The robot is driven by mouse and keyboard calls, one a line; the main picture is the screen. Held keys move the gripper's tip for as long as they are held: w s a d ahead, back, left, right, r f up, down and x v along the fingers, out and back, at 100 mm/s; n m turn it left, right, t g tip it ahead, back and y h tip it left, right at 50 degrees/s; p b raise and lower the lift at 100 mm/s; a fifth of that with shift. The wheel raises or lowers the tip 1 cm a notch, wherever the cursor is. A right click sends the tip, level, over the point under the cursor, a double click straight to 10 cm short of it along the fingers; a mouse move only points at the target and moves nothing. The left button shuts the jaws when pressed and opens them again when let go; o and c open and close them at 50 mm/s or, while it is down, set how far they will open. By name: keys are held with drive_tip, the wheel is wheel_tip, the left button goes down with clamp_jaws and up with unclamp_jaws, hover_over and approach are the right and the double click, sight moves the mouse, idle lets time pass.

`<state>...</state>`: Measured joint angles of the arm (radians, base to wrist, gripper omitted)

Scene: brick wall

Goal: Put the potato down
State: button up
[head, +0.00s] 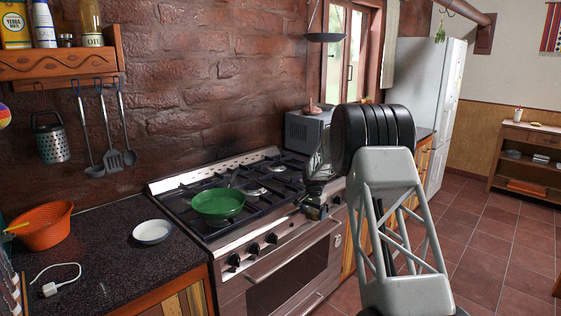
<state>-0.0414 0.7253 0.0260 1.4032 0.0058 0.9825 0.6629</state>
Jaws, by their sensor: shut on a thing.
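My gripper (316,212) is in the head view, in front of the stove's front right edge, pointing down. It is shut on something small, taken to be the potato. The fingers and the dark wrist hide it, so its shape and colour cannot be made out. No other potato shows clearly on the counter or stove.
A green pan (218,203) sits on the stove (262,232). On the left counter (105,235) are a white plate (153,232), an orange colander (44,226) and a white cable (52,283). A grey microwave (303,131) stands behind the gripper. Counter around the plate is clear.

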drive_tip(key=s+d+f+n, duration=0.2)
drive_tip(key=s+f+n, duration=0.1)
drive_tip(key=s+f, duration=1)
drive_tip(key=s+d+f+n, duration=0.2)
drive_tip(key=s+f+n, duration=0.2)
drive_tip(key=s+f, duration=0.9)
wheel_tip(320, 180, down, 7)
drive_tip(key=shift+s+d+f, duration=0.1)
drive_tip(key=shift+s+d, duration=0.15)
drive_tip(key=shift+s, duration=0.1)
drive_tip(key=shift+w, duration=0.1)
